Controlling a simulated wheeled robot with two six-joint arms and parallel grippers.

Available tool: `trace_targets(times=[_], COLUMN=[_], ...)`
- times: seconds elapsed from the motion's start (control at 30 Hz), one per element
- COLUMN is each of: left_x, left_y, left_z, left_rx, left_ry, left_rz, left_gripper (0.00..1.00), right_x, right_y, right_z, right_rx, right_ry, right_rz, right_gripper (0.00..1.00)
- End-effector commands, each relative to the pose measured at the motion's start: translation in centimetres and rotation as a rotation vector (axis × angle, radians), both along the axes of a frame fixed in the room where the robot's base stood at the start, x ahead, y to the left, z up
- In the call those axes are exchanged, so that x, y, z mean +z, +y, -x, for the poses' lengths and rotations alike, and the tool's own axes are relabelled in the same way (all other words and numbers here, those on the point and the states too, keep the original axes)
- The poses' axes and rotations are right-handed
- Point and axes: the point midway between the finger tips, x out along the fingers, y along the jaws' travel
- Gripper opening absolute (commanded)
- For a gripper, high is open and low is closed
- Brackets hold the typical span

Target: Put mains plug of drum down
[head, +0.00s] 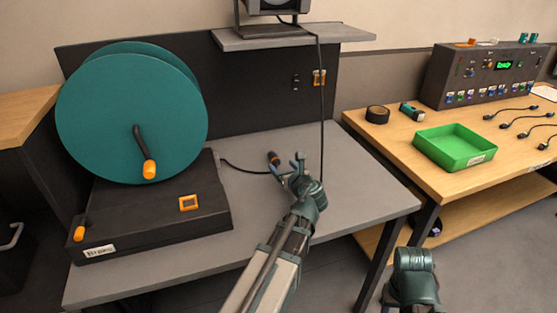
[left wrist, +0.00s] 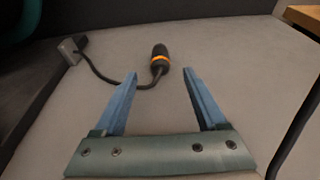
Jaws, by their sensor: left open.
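The mains plug (head: 274,158) is black with an orange band and lies on the grey table (head: 345,190), on its dark cable. The cable runs left to the black base (head: 150,225) of the teal drum (head: 130,115). In the left wrist view the plug (left wrist: 160,60) lies just beyond the fingertips, roughly centred between them, and nothing touches it. My left gripper (head: 288,164) is open and empty, close to the plug; its blue fingers (left wrist: 160,80) are spread apart. Part of my right arm shows at the lower right; its fingers are not clearly seen.
A black back panel (head: 250,90) with an orange-framed socket (head: 319,77) stands behind the table. A cable hangs from the shelf (head: 290,37) down past the panel. On the right, a wooden table holds a green tray (head: 455,147). The grey table's right part is clear.

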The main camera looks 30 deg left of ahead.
Motion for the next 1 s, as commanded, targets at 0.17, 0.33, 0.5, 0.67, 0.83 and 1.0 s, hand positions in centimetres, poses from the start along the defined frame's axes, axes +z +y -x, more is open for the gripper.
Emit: trace_targets(times=[0.17,0.33,0.5,0.67,0.83,1.0], left_x=[1.1,1.5,1.5,1.5,1.5,1.5], left_y=[-2.5,-3.8,-4.2,-4.2,-4.2,-4.2], left_z=[2.3,3.2,3.6,3.6,3.5,3.5], left_rx=[-0.002,-0.001,0.001,0.001,0.001,0.001], left_ry=[0.000,0.000,0.000,0.000,0.000,0.000], left_rz=[0.000,0.000,0.000,0.000,0.000,0.000], left_gripper=[0.74,0.74,0.74,0.74,0.74,0.74], right_x=[1.1,1.4,1.5,1.5,1.5,1.5], right_y=[0.0,0.0,0.0,0.0,0.0,0.0], right_z=[0.0,0.0,0.0,0.0,0.0,0.0], right_rx=[0.000,0.000,0.000,0.000,0.000,0.000], right_ry=[0.000,0.000,0.000,0.000,0.000,0.000], right_rz=[0.000,0.000,0.000,0.000,0.000,0.000], right_gripper=[0.50,0.50,0.50,0.50,0.50,0.50])
